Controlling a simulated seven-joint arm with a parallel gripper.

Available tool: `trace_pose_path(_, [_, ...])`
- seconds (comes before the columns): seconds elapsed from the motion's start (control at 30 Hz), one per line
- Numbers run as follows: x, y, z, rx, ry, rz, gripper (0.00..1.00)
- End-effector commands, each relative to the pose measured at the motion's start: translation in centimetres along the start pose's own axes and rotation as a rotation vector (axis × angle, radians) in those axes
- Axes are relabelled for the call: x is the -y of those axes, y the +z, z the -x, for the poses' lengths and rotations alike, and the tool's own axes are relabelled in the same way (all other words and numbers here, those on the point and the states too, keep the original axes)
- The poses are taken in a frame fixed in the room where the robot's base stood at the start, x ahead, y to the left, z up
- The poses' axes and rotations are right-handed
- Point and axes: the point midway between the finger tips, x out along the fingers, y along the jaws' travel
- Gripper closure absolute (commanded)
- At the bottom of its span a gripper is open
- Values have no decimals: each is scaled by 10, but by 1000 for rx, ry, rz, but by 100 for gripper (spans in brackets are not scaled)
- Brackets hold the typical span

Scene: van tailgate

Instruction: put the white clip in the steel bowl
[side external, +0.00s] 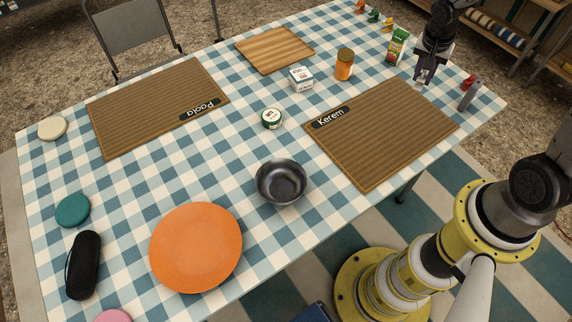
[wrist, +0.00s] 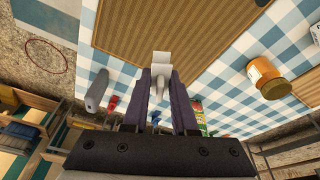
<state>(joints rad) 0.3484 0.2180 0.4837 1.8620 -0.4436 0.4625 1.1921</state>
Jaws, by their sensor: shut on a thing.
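The white clip (wrist: 161,60) is between the fingertips of my gripper (wrist: 161,78) in the wrist view, with its end sticking out past them. In the side view my gripper (side external: 423,78) is at the table's right end, over or close to the far edge of the Kerem mat; the clip is too small to make out clearly there. The steel bowl (side external: 281,183) stands upright near the table's front edge, left of the Kerem mat and well apart from my gripper. It looks empty.
Near my gripper are a green carton (side external: 398,45), an orange jar (side external: 344,64), a red clip (side external: 469,82) and a grey upright object (side external: 468,97). The Kerem mat (side external: 380,140) is bare. A round tin (side external: 271,118) and an orange plate (side external: 196,247) flank the bowl.

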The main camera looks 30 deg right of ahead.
Motion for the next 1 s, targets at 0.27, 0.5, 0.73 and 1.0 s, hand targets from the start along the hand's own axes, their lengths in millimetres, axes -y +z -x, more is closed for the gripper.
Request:
trace_pose_path(0.27, [50, 107, 32, -5, -78, 319, 100])
trace_pose_path(0.5, [64, 195, 57, -13, -144, 584, 100])
trace_pose_path(0.73, [59, 274, 80, -22, -213, 833, 100])
trace_pose_path(1.0, [46, 339, 103, -33, -288, 1048, 100])
